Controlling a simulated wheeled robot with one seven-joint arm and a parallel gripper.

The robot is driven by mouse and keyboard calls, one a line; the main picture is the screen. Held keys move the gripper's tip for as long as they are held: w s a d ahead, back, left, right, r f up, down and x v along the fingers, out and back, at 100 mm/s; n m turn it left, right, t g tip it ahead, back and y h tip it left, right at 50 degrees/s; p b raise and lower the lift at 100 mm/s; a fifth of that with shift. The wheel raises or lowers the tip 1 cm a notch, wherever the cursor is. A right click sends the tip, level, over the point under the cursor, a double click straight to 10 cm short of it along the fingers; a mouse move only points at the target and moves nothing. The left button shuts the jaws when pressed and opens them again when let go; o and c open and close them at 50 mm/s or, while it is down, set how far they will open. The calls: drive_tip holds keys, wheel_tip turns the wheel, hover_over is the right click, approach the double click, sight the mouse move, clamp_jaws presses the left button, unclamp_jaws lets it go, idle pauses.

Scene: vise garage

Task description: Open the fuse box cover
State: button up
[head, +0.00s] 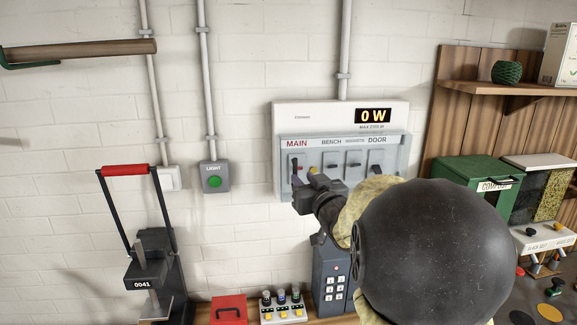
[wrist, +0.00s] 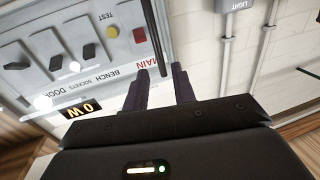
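The fuse box (head: 340,115) is a white wall unit with a "0 W" display. Its pale blue-grey front (head: 345,140) carries the labels MAIN, BENCH, SOCKETS and DOOR above a row of switches. A see-through cover seems to lie flat over this front, but its edges are hard to make out. My gripper (head: 304,180) is at the lower left of the box, hiding part of it. In the wrist view, the box appears upside down. The two dark fingers (wrist: 161,72) are apart and empty, one over the MAIN end of the panel and one past its side edge.
A light switch with a green button (head: 214,181) is on the wall to the left. A keypad box (head: 332,280) stands below the fuse box. A red-handled device (head: 125,170) stands at left; a shelf (head: 500,88) and bins (head: 470,175) are at right.

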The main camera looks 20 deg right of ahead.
sight(296, 171)
drive_tip(key=w, duration=0.2)
drive_tip(key=w+p, duration=0.1)
drive_tip(key=w, duration=0.1)
drive_tip(key=w+p, duration=0.1)
drive_tip(key=w, duration=0.2)
drive_tip(key=shift+d, duration=0.3)
drive_tip(key=shift+s, duration=0.1)
drive_tip(key=shift+c, duration=0.5)
clamp_jaws()
